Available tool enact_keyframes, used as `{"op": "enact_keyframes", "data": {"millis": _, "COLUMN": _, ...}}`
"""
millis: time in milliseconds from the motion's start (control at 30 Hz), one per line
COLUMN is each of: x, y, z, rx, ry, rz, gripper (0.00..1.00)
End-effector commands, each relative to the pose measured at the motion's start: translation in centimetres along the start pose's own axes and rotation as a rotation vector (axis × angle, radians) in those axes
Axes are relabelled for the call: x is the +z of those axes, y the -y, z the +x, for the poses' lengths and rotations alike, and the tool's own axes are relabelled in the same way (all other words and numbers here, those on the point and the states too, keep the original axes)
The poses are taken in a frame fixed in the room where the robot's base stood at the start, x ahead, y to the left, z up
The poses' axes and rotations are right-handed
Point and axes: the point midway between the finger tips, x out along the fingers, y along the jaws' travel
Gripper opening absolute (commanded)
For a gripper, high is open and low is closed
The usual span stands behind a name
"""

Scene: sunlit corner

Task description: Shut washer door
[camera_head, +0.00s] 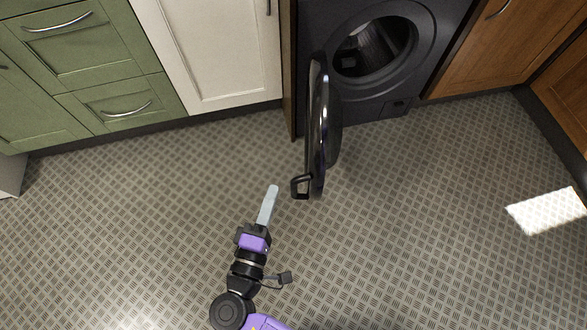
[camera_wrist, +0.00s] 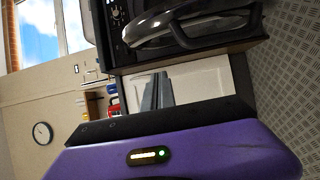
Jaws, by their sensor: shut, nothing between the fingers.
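The dark grey washer (camera_head: 392,108) stands at the back, right of centre in the head view, with its drum opening showing. Its round black door (camera_head: 318,125) is swung wide open and sticks out from the washer's left side toward me. A handle loop (camera_head: 300,186) is on the door's near edge. My gripper (camera_head: 272,188) is shut and empty, just left of the door's handle and apart from it. In the wrist view the door (camera_wrist: 185,30) shows at the top, and my gripper's fingers (camera_wrist: 155,92) show in front of a white panel.
Green drawers (camera_head: 85,60) and a white cabinet (camera_head: 210,50) line the back left. Wooden cabinets (camera_head: 510,45) stand right of the washer. The patterned floor (camera_head: 420,220) is clear around the door, with a sunlit patch at the right.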

Motion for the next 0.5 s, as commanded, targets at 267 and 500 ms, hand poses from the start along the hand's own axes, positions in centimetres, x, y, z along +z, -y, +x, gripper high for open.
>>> {"op": "enact_keyframes", "data": {"millis": 267, "x": 0.1, "y": 0.2, "z": 4.2, "rx": -0.001, "ry": 0.005, "rz": 0.005, "gripper": 0.0}}
{"op": "enact_keyframes", "data": {"millis": 500, "x": 0.1, "y": 0.3, "z": 8.9, "rx": -0.003, "ry": 0.004, "rz": 0.004, "gripper": 0.0}}
